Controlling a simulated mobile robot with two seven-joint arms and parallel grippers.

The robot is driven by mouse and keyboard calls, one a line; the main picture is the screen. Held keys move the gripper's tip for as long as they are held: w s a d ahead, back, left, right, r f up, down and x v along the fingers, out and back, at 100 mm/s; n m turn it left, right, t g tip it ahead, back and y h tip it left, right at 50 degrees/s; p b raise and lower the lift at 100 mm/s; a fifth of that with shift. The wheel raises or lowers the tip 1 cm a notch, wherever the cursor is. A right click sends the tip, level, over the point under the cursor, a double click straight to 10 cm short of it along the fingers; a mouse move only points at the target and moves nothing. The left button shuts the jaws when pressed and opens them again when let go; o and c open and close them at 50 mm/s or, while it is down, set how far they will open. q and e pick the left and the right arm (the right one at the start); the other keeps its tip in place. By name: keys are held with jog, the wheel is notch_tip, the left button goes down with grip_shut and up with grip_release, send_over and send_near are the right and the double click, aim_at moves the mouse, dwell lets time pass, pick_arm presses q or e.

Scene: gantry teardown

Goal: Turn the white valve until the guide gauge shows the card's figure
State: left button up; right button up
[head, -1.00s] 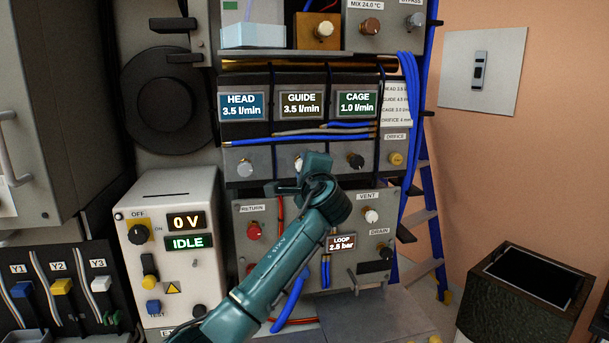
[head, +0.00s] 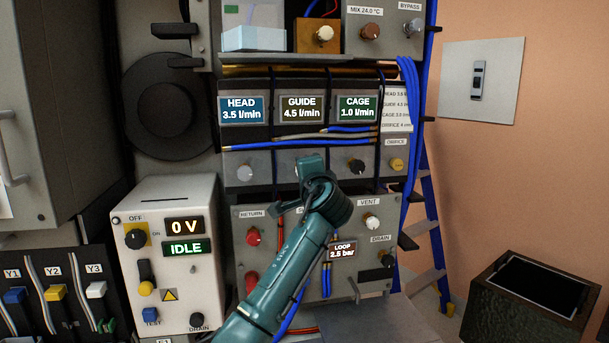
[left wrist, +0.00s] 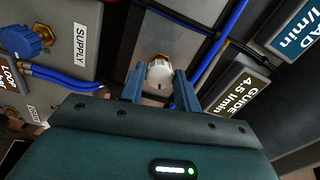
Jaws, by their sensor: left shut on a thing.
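The white valve (left wrist: 159,76) sits on a brass stem between my left gripper's two fingers in the left wrist view. My left gripper (left wrist: 160,86) is shut on it. In the head view the left gripper (head: 311,166) hides the valve, under the guide gauge. The guide gauge (head: 301,109) reads 4.5 l/min, and it also shows in the left wrist view (left wrist: 236,95). The card (head: 396,108) at the right of the gauges has small print; its guide line appears to read 4.5. My right gripper is not in view.
The head gauge (head: 241,109) reads 3.5 l/min and the cage gauge (head: 357,107) 1.0 l/min. A grey knob (head: 245,174) and a black knob (head: 356,167) flank the gripper. Blue hoses run above it. The loop display (head: 342,248) reads 2.5 bar.

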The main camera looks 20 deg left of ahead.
pick_arm(q)
jog(key=shift+f, duration=0.1)
jog(key=o, duration=1)
jog(key=b+v, duration=0.2)
jog(key=v, duration=1.1)
jog(key=shift+s, duration=0.1)
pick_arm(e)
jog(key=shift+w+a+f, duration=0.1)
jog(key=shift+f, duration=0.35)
